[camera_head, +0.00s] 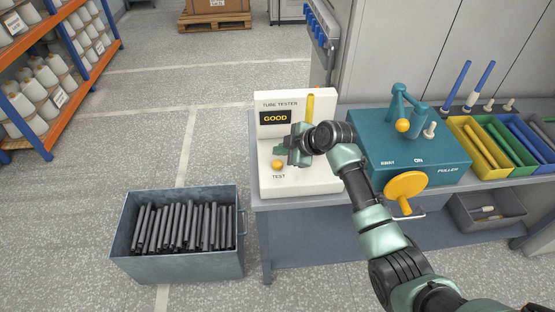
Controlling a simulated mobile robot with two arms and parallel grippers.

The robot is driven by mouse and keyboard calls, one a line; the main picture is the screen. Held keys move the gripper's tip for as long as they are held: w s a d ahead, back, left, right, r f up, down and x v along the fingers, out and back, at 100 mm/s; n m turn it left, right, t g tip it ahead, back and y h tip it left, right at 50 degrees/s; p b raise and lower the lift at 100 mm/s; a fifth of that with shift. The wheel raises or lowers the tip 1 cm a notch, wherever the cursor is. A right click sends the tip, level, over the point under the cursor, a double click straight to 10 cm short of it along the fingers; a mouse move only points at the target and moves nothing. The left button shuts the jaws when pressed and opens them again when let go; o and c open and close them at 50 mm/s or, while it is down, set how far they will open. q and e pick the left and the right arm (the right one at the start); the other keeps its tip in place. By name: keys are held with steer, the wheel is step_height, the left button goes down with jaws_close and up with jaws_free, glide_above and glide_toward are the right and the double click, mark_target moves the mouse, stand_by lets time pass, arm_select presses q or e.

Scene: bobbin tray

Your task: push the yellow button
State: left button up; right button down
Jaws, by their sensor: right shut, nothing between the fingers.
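The yellow button (278,164) is a small domed knob above the word TEST on the front of the white tube tester (325,182). The tester's dark display reads GOOD, and a yellow tube (310,108) stands upright at its right side. My right gripper (290,158) is shut and empty. It hangs over the tester, just above and to the right of the button; whether it touches the button I cannot tell. The gripper and wrist hide the middle of the tester. My left gripper is not in view.
A teal puller machine (440,160) with a yellow handwheel (405,186) stands right of the tester on the grey bench (262,202). Colored bins (470,172) with tubes are farther right. A grey metal bin (180,270) of dark tubes stands on the floor at left.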

mark_target(280, 165)
steer(key=shift+r+p, duration=1.05)
steer(key=shift+r, duration=0.55)
steer(key=shift+f, duration=0.1)
